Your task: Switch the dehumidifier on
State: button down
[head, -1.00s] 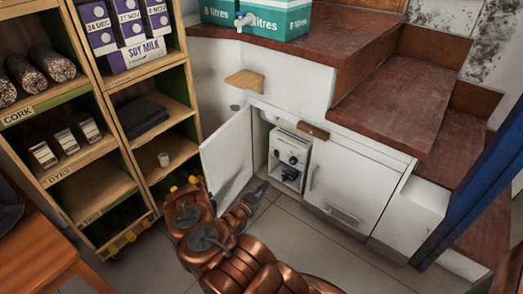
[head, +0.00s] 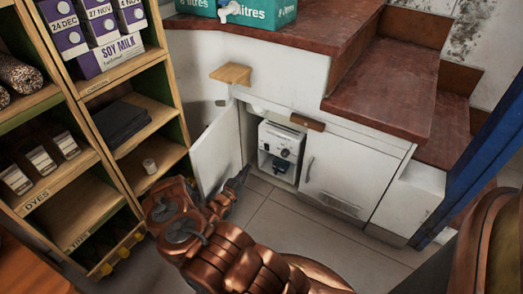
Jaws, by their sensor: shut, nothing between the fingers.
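The dehumidifier, which I take to be the small white and grey unit (head: 281,142) with dark knobs on its front, stands inside the low cupboard under the stair. A dark opening shows in its lower front. The cupboard's left door (head: 217,150) stands open to the left. My gripper (head: 241,176) is shut and empty, in front of the open door's lower edge, left of the unit and apart from it. The marks on the knobs are too small to read.
A closed cupboard door (head: 335,178) is to the right. A wooden shelf unit (head: 150,100) stands on the left. A small wooden ledge (head: 231,74) sticks out above the open door. Tiled floor (head: 285,222) is clear in front.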

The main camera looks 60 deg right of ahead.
aim_at(265, 145)
jog(key=d+b, duration=0.1)
jog(key=d, duration=0.3)
jog(key=d+r+b, duration=0.1)
jog(key=d, duration=0.3)
jog(key=d+r+b, duration=0.1)
jog(key=d, duration=0.3)
jog(key=shift+w+d+r, duration=0.1)
jog(key=shift+w+d, duration=0.1)
jog(key=shift+w, duration=0.05)
jog(key=shift+w+r, duration=0.1)
jog(key=shift+r, duration=0.05)
